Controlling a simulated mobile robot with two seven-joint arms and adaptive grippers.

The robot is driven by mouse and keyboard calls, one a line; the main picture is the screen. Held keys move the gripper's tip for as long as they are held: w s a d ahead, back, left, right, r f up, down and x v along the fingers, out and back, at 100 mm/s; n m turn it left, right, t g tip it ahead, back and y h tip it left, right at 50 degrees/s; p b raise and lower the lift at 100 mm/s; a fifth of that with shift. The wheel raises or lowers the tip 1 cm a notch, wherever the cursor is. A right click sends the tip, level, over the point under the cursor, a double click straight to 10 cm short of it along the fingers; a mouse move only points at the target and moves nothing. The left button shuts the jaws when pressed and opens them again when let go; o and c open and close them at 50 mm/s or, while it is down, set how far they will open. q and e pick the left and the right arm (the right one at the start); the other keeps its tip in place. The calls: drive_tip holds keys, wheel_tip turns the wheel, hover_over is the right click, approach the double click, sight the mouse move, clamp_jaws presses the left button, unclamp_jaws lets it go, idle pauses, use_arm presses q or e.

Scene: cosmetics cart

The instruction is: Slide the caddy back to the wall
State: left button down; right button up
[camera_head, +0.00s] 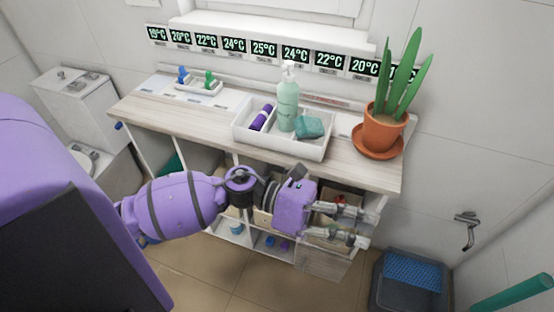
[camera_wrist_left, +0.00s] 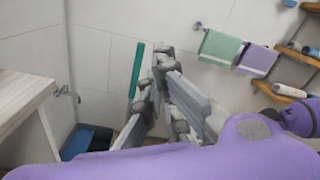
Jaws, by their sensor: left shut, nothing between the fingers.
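The white caddy (camera_head: 288,149) sits on the wooden counter top (camera_head: 203,116), with a strip of counter between it and the wall (camera_head: 222,13). It holds a green pump bottle (camera_head: 287,104), a purple bottle (camera_head: 261,117) and a teal sponge-like block (camera_head: 309,126). My left gripper (camera_head: 361,226) is in front of the counter's right part, below the top and apart from the caddy. It is shut and empty. In the left wrist view its fingers (camera_wrist_left: 163,63) point toward a tiled wall; the caddy is not in that view. My right gripper is not visible.
A potted plant (camera_head: 384,128) on a saucer stands right of the caddy. A small tray (camera_head: 197,88) with blue and green items stands at the left. Temperature displays (camera_head: 264,49) line the back. A bin (camera_head: 408,287) stands at lower right.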

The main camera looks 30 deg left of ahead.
use_arm(q)
drive_tip(key=w+a+r+m+g+y+b, duration=0.1)
drive_tip(key=w+a+r+m+g+y, duration=0.15)
drive_tip(key=a+m+y, duration=0.8)
drive_tip(key=w+a+r+m+g+y+b, duration=0.1)
drive_tip(key=w+a+m+y, duration=0.2)
drive_tip(key=a+m+y, duration=0.75)
drive_tip(key=w+a+f+h, duration=0.1)
drive_tip(key=a+f, duration=0.1)
drive_tip(key=f, duration=0.1)
drive_tip(key=w+a+f+m+h+p, duration=0.1)
drive_tip(key=f, duration=0.2)
drive_tip(key=w+a+f+h, duration=0.1)
drive_tip(key=a+f, duration=0.1)
drive_tip(key=f, duration=0.1)
drive_tip(key=shift+w+a+f+m+p, duration=0.1)
drive_tip(key=shift+a+f+m+p, duration=0.1)
drive_tip(key=shift+a+m+p, duration=0.15)
drive_tip(key=shift+w+a+f, duration=0.1)
drive_tip(key=shift+w+a, duration=0.1)
drive_tip(key=shift+w, duration=0.4)
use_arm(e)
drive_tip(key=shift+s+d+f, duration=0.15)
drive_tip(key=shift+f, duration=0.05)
